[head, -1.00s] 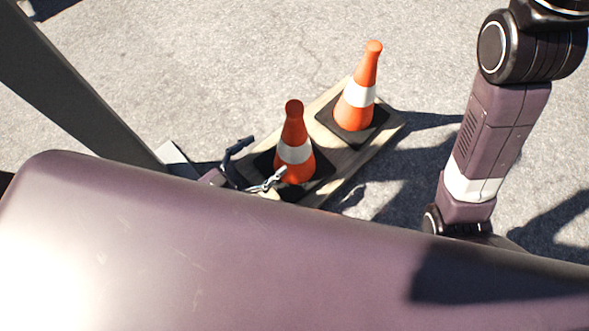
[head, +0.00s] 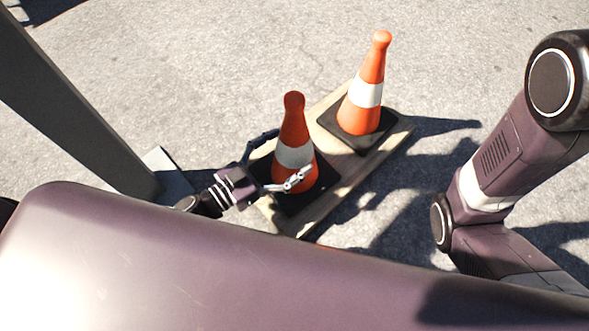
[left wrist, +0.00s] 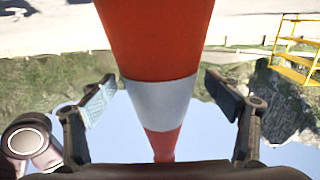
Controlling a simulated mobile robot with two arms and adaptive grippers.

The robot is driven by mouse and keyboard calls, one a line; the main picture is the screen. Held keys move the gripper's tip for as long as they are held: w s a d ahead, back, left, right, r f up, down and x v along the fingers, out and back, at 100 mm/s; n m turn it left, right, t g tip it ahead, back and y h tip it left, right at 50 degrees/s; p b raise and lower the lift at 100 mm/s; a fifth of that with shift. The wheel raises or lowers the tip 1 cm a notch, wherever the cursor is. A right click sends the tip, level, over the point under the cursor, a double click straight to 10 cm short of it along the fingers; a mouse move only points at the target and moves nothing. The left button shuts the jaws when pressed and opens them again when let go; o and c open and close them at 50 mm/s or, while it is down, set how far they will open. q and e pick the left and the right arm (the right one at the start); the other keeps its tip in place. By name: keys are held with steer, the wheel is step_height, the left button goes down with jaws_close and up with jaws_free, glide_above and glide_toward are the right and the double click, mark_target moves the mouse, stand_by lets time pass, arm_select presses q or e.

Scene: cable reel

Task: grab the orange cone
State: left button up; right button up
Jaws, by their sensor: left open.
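Two orange cones with white bands and black bases stand upright. The nearer cone (head: 294,122) is beside my left gripper (head: 281,161); the farther cone (head: 369,88) stands behind it to the right. My left gripper is open, with one finger on the far left side of the nearer cone and the other across its near side. In the left wrist view the nearer cone (left wrist: 160,50) appears upside down between the spread fingers (left wrist: 165,97), with a visible gap on each side. My right arm shows at the right, but its gripper is out of view.
Both cones stand on a pale wooden board (head: 358,168) on grey asphalt. A dark post (head: 75,100) with a flat foot (head: 165,172) stands at the left. Open asphalt lies beyond the cones. A yellow railing (left wrist: 297,50) shows in the left wrist view.

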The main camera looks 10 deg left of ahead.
arm_select(q)
steer(key=shift+x, duration=0.9)
steer(key=shift+c, duration=0.3)
steer(key=c, duration=2)
steer(key=shift+r, duration=0.1)
steer(key=shift+c, duration=0.8)
steer(key=shift+r, duration=0.1)
